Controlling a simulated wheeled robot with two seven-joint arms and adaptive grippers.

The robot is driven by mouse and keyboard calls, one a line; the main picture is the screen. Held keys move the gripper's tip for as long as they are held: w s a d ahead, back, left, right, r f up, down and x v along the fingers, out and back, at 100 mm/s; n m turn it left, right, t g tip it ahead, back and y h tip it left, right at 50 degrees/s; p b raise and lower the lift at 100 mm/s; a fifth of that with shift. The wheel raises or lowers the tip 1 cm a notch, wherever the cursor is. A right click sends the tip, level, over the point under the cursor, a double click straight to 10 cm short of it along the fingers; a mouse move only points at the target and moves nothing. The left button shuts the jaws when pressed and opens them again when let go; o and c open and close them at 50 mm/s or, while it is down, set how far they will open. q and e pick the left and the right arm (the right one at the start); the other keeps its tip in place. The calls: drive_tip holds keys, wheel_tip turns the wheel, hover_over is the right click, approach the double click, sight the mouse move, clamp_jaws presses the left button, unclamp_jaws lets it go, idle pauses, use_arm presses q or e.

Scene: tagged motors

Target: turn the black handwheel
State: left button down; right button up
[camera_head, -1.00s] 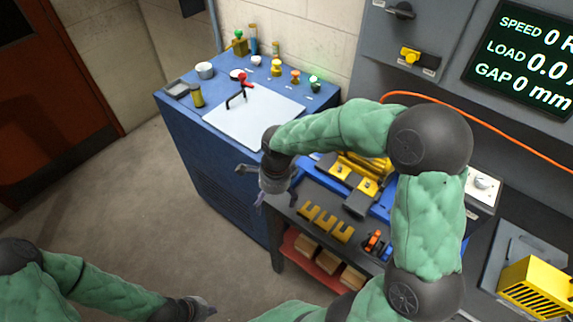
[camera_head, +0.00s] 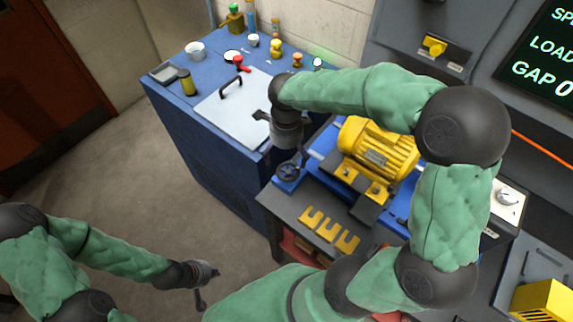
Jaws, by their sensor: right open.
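The black handwheel (camera_head: 288,171) is a small dark wheel at the left end of the blue motor bed (camera_head: 312,165), beside the yellow motor (camera_head: 378,150). My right gripper (camera_head: 284,152) hangs pointing down just above the handwheel and partly covers it. Its fingers are spread and hold nothing; whether they touch the wheel I cannot tell. My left gripper (camera_head: 205,288) is low at the bottom left, over the floor, with its fingers apart and empty.
A blue cabinet (camera_head: 190,135) stands at the left with a white panel, cups, a yellow can and several coloured knobs on top. Yellow forked shims (camera_head: 330,231) lie on the dark bench. A grey wall panel with a display (camera_head: 550,60) stands at the back right.

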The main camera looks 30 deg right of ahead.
sight(287, 170)
wheel_tip(287, 170, down, 8)
drive_tip(key=shift+w+r+b, duration=0.1)
drive_tip(key=shift+b, duration=0.75)
drive_tip(key=shift+d, duration=0.1)
drive_tip(key=c, duration=1.1)
